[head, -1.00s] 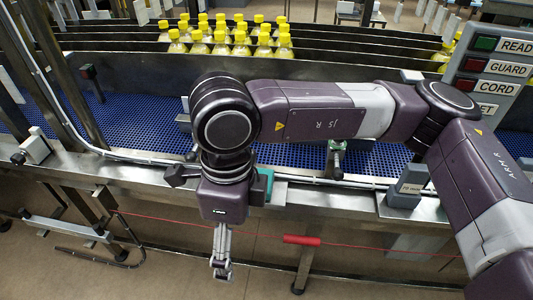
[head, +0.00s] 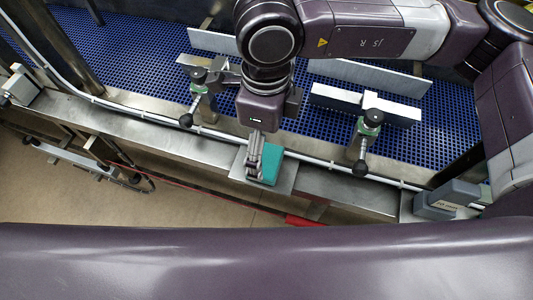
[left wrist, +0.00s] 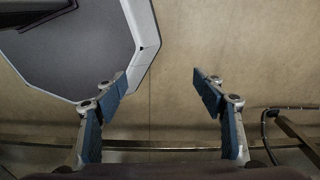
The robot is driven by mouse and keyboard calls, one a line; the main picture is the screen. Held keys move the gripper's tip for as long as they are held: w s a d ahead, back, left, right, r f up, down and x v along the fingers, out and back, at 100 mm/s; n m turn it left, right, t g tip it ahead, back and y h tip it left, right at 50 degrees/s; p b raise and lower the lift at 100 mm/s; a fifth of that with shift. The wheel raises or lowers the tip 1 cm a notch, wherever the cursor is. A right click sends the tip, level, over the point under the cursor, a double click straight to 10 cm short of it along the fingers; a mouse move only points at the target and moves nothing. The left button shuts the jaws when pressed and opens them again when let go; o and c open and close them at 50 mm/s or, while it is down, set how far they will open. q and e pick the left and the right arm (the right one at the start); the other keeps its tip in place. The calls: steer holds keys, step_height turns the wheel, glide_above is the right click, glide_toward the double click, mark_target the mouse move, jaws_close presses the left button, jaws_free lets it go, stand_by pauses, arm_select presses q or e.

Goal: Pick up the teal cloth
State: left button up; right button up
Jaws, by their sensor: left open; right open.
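The teal cloth (head: 268,165) lies folded on a small metal plate (head: 286,181) at the front rail of the conveyor in the head view. My right gripper (head: 254,172) points down just left of the cloth, its fingers partly over the cloth's left edge. I cannot tell whether the fingers touch it. The right gripper is open. My left gripper (left wrist: 160,85) shows only in the left wrist view; it is open and empty above the floor.
The blue mesh conveyor belt (head: 440,125) lies behind the steel rail (head: 345,187). Guide bars (head: 365,104) on clamp posts with black knobs (head: 360,168) stand either side of my right arm. A grey block (head: 447,197) sits at the right. A red sleeve (head: 303,221) hangs below the rail.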

mark_target(266, 158)
steer(key=shift+s+f+p, duration=0.1)
steer(key=shift+f+p, duration=0.15)
steer(key=shift+p, duration=0.1)
step_height(266, 158, down, 3)
steer(key=shift+f+p, duration=0.2)
steer(key=shift+p, duration=0.75)
steer(key=shift+f, duration=0.5)
arm_select(q)
steer(key=shift+w+d+r, duration=0.1)
steer(key=shift+w+r, duration=0.15)
steer(key=shift+r, duration=0.55)
steer(key=shift+w+d+r, duration=0.1)
steer(key=shift+w+r, duration=0.15)
steer(key=shift+r, duration=0.55)
arm_select(e)
steer(key=c, duration=1.2)
